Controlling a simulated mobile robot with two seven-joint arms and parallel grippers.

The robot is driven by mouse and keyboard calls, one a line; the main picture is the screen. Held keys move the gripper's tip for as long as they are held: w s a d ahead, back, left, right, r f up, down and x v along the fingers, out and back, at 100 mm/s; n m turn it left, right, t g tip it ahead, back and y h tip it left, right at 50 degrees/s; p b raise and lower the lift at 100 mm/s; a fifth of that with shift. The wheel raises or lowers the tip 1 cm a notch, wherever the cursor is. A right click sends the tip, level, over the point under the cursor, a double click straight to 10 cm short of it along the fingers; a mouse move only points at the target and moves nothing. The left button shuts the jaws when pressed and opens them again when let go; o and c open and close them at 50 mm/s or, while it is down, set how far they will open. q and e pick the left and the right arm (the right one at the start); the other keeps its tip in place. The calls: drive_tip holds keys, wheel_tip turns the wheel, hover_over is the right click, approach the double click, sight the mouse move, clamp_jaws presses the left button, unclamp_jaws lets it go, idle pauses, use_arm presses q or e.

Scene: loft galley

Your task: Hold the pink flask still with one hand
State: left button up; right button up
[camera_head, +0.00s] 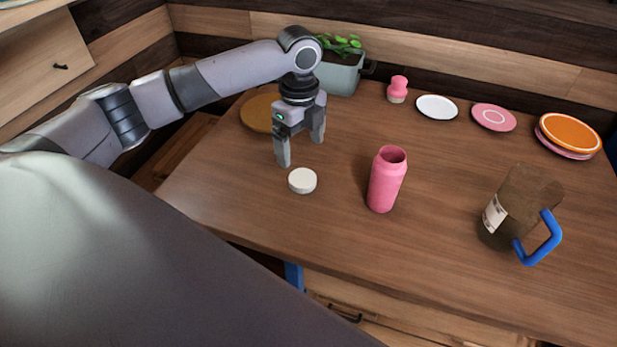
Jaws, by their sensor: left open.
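The pink flask (384,182) stands upright and open-topped near the middle of the wooden table. A round white lid-like piece (302,180) lies on the table to its left. My left gripper (302,152) points down with its fingers apart and nothing between them. It is to the left of the flask and behind the white piece, apart from the flask. My right gripper is not in view.
A brown jug with a blue handle (541,240) stands at the right. Behind are a planter (340,76), a small pink shaker (397,89), a white plate (437,107), a pink plate (494,117) and stacked plates (568,133). The table (300,235) is clear in front of the flask.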

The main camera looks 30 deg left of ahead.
sight(300, 176)
use_arm(q)
drive_tip(key=shift+s, duration=0.1)
drive_tip(key=shift+f, duration=0.95)
drive_tip(key=f, duration=0.3)
drive_tip(key=s+f, duration=0.1)
drive_tip(key=shift+d+f+b, duration=0.2)
drive_tip(key=shift+d+b, duration=0.05)
drive_tip(key=shift+b, duration=0.05)
drive_tip(key=shift+f, duration=0.45)
drive_tip(key=c, duration=1.1)
